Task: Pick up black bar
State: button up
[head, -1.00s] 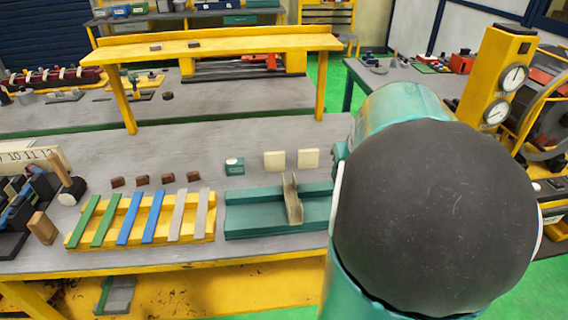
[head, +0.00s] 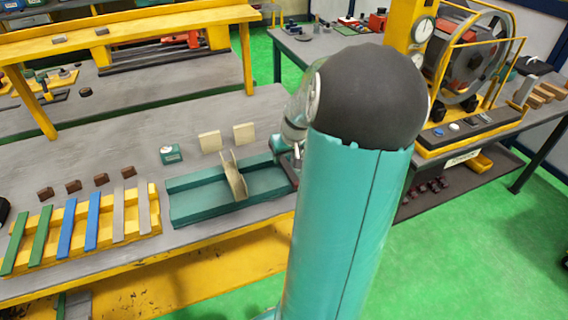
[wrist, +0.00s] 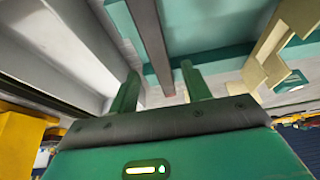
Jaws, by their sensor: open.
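A long dark grey-black bar (wrist: 149,35) runs from the top of the wrist view down between the two fingers of my gripper (wrist: 160,68). The green fingers are apart, one on each side of the bar, and a gap shows on both sides. Whether the fingers are level with the bar or above it, I cannot tell. A teal tray (wrist: 205,25) lies beyond the bar. In the head view my arm reaches to the right end of the teal tray (head: 195,204) and hides the fingers and most of the bar.
A curved beige piece (head: 234,178) stands in the tray, close to my gripper. Two cream blocks (head: 210,142) and a small green box (head: 171,154) stand behind it. A yellow rack (head: 150,224) with coloured strips is at left. Green floor (head: 470,240) is open at right.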

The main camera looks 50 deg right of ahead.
aim_at(284, 163)
jog(key=shift+x, duration=1.45)
grip_shut()
jog(key=shift+r, duration=0.1)
